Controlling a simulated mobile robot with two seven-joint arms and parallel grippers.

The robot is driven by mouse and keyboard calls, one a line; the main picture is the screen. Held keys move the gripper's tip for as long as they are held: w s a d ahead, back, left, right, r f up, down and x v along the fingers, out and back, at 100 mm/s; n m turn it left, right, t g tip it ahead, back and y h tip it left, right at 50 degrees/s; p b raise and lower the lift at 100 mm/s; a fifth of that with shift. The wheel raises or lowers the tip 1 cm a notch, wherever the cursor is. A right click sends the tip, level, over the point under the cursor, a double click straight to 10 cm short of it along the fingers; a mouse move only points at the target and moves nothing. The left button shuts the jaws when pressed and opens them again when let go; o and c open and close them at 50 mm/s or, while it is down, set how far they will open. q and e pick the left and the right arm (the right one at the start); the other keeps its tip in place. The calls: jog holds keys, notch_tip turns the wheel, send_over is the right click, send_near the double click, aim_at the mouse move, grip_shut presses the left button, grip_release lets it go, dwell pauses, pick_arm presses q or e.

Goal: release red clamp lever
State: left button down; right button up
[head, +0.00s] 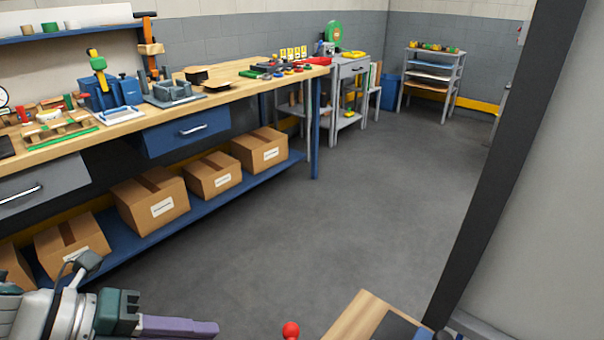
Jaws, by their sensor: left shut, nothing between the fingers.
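A red ball-shaped knob (291,330) shows at the bottom edge of the head view. It may be the end of the red clamp lever; what it sits on is cut off by the frame. My left gripper (212,328) comes in at the bottom left, with purple fingers pointing right. It is shut and empty, and in the picture it is left of the red knob, apart from it. My right gripper is not in view.
A wooden board or tabletop (350,312) with a dark panel is at the bottom, right of the knob. A long workbench (220,95) runs along the left, with cardboard boxes (152,198) on its lower shelf. A grey panel (545,200) blocks the right. The middle floor is clear.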

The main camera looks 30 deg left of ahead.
pick_arm(q)
jog(key=shift+s+a+r, duration=0.5)
jog(key=shift+a+r, duration=0.2)
jog(key=shift+a, duration=0.1)
jog(key=shift+s+a+r, duration=0.45)
jog(key=shift+a+r, duration=0.2)
jog(key=shift+a, duration=0.15)
